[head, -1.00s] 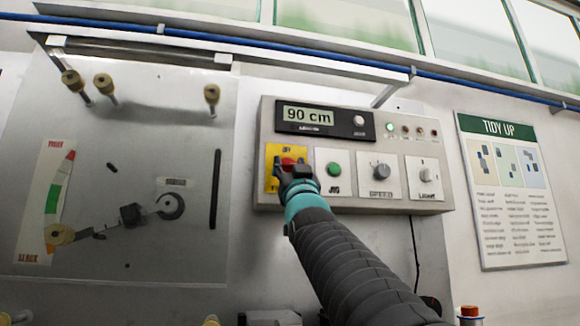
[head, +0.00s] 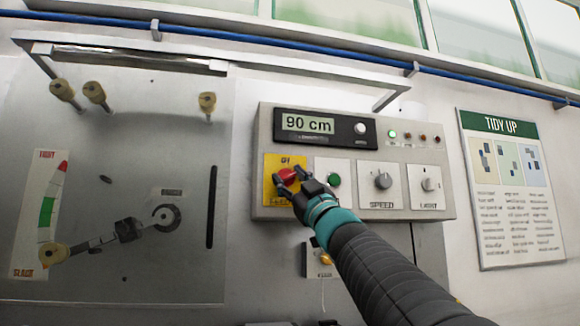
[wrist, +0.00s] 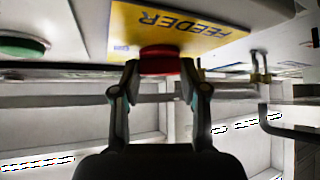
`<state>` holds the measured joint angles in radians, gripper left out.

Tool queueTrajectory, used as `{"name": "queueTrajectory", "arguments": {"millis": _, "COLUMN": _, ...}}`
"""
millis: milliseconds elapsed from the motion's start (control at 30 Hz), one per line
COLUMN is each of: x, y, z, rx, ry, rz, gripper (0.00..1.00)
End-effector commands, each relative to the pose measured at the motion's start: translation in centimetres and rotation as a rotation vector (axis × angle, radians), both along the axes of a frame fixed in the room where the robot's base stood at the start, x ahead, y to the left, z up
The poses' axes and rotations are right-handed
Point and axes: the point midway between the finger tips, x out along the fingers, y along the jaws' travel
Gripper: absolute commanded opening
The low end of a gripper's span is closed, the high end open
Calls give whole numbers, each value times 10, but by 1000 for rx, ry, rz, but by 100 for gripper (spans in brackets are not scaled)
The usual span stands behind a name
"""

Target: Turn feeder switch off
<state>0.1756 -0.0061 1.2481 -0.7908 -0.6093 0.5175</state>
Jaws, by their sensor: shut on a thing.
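The feeder switch is a red knob (head: 287,175) on a yellow plate (head: 272,190) at the left end of the grey control box. The word FEEDER shows on the yellow plate (wrist: 185,25) in the wrist view. My gripper (head: 290,184) is at the knob, its two fingers on either side of it. In the wrist view my gripper (wrist: 160,80) is shut on the red knob (wrist: 160,62). The knob's exact turn is partly hidden by the fingers.
A green JOG button (head: 334,180), a SPEED knob (head: 383,181) and a LIGHT knob (head: 429,184) sit to the right. A display (head: 307,124) above reads 90 cm. A metal panel with a dancer arm (head: 115,232) is to the left. A small switch plate (head: 318,262) is below the box.

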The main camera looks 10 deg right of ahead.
Motion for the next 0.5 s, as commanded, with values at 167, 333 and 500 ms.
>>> {"name": "queueTrajectory", "arguments": {"millis": 167, "x": 1, "y": -3, "z": 8, "rx": -169, "ry": 3, "rz": -3, "gripper": 9}}
{"name": "queueTrajectory", "arguments": {"millis": 333, "x": 1, "y": -5, "z": 6, "rx": -332, "ry": 2, "rz": -3, "gripper": 9}}
{"name": "queueTrajectory", "arguments": {"millis": 500, "x": 1, "y": -5, "z": 5, "rx": -494, "ry": 0, "rz": -2, "gripper": 9}}
